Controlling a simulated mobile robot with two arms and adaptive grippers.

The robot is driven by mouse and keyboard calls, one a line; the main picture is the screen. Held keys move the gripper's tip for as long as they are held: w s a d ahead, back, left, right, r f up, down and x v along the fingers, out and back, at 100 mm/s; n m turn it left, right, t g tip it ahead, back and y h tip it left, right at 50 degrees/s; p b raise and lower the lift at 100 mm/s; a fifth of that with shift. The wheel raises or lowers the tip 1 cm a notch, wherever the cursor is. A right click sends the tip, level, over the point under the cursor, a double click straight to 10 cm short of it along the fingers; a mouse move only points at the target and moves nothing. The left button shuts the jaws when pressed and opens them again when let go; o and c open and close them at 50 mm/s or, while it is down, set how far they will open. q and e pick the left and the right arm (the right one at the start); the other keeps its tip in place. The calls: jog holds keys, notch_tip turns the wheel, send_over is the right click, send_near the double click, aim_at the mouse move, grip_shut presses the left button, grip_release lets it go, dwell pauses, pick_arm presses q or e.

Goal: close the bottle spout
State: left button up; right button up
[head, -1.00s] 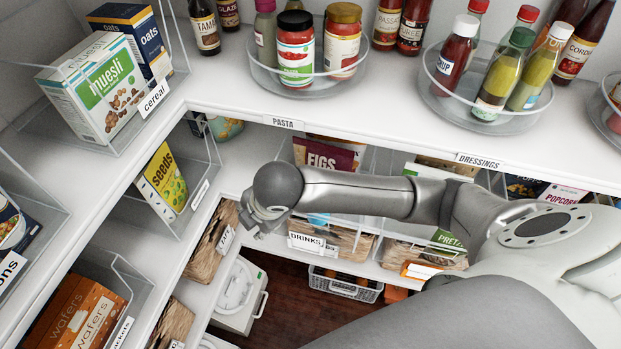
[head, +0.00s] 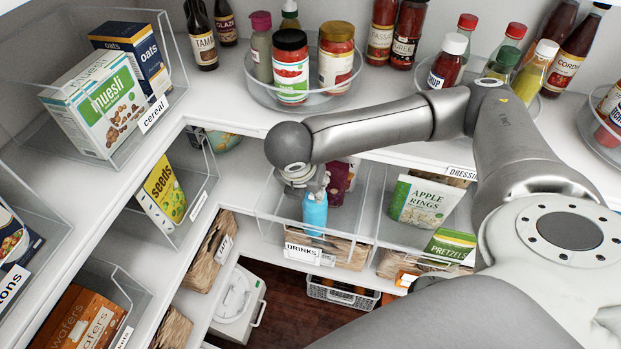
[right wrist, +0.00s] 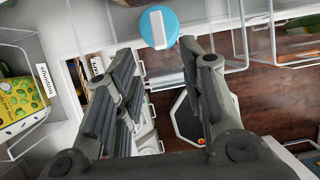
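The blue bottle (head: 315,212) stands upright in the clear bin labelled DRINKS on the shelf below the top one. In the right wrist view its round blue top (right wrist: 173,38) shows at the upper edge, with a white spout piece (right wrist: 157,27) across it. Whether the spout is up or folded cannot be told. My right gripper (right wrist: 161,68) is open and empty, its fingers apart below the bottle top in that picture. In the head view my right wrist is just above and left of the bottle, and the fingers are mostly hidden. My left gripper is not in view.
Clear bin walls (head: 265,215) surround the bottle. A dark red pouch (head: 338,180) stands behind it, and an apple rings bag (head: 425,201) is to the right. The upper shelf edge (head: 390,157) lies above, with jars on a turntable (head: 262,92).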

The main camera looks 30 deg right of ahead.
aim_at(312, 197)
jog(key=p+x, duration=0.1)
jog(key=x, duration=0.6)
grip_shut()
